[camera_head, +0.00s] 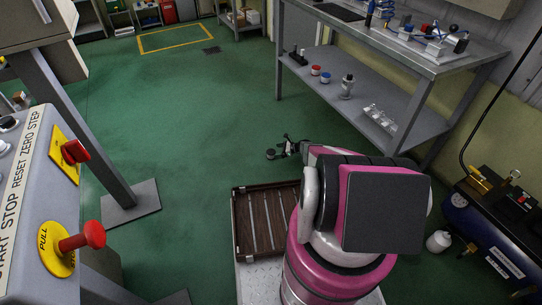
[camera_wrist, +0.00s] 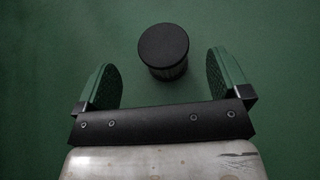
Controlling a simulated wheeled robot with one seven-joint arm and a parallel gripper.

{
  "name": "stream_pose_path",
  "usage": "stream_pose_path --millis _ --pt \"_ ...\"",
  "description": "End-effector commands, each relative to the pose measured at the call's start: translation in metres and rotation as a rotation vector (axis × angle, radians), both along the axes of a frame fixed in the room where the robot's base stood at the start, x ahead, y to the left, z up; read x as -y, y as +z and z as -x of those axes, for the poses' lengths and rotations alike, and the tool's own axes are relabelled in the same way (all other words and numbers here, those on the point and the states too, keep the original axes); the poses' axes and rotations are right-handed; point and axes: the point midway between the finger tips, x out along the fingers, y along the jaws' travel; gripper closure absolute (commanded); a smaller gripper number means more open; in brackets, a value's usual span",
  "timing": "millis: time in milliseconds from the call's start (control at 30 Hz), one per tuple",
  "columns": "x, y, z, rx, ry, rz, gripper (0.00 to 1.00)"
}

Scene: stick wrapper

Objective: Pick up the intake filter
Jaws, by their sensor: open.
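The intake filter appears to be the black cylinder with a flat round top and ribbed side (camera_wrist: 164,46) in the wrist view. It stands against the green floor, a little beyond and between the finger ends. A small dark round thing (camera_head: 270,154) in the head view looks like the same part, just left of my gripper (camera_head: 287,149). My gripper (camera_wrist: 162,66) is open, with one green pad at each side and clear gaps to the cylinder. Nothing is held. The exact height gap between fingers and cylinder cannot be told.
A brown slatted crate (camera_head: 237,222) lies near my base. A grey steel workbench (camera_head: 425,62) with a lower shelf stands at right. A blue compressor (camera_head: 480,235) and a white bottle (camera_head: 438,241) are at lower right. A control panel (camera_head: 25,205) is at left. Floor ahead is clear.

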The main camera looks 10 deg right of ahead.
Motion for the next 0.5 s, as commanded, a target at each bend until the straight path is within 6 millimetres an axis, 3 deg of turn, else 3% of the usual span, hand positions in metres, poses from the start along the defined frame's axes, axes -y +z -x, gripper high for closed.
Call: stream_pose_path --millis 300,500 --pt "-0.034 -0.018 -0.015 0.0 0.002 0.0 0.06" --pt "-0.041 -0.02 -0.016 0.001 0.0 0.0 0.06"
